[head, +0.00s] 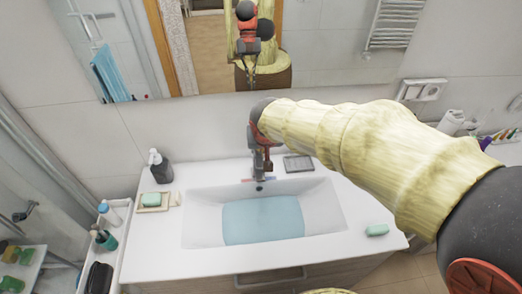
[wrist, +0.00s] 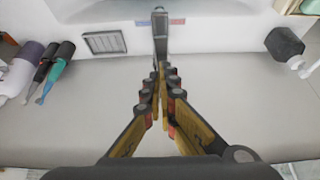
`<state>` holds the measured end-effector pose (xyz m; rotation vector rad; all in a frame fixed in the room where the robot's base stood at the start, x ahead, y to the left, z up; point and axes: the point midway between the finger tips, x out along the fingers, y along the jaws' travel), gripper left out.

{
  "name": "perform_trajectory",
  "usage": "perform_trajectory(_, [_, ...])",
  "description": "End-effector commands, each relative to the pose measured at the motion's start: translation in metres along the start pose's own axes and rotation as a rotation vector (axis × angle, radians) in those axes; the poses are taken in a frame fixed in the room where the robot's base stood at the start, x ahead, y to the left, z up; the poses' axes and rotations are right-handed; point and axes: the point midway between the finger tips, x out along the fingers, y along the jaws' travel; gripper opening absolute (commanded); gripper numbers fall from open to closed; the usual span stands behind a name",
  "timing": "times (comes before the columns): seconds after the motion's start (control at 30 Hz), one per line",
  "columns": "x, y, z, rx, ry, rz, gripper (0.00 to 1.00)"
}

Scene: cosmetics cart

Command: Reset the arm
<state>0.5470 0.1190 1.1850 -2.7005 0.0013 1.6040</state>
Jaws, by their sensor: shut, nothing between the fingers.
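My gripper (head: 261,155) hangs at the end of my arm, over the back of the sink by the faucet. In the wrist view its two fingers (wrist: 164,68) converge with their tips together and nothing between them. The faucet (wrist: 161,28) stands just beyond the tips in the wrist view; whether they touch it cannot be told. In the head view the gripper mostly hides the faucet. My arm reaches in from the right, crossing above the right side of the counter.
The white sink (head: 325,205) holds bluish water (head: 262,220). A dark soap bottle (head: 160,167) and a soap dish (head: 150,208) stand left. A grey dish (head: 298,164) lies behind the sink, a green soap bar (head: 377,230) at right. A mirror (head: 330,45) hangs behind.

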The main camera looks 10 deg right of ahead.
Motion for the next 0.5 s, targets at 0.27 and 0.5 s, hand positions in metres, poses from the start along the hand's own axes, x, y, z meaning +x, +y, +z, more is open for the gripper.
perform_trajectory(0.27, [-0.04,0.0,0.007,0.0,0.001,-0.001,0.0])
perform_trajectory(0.5, [-0.047,0.0,0.009,0.0,-0.001,0.0,0.0])
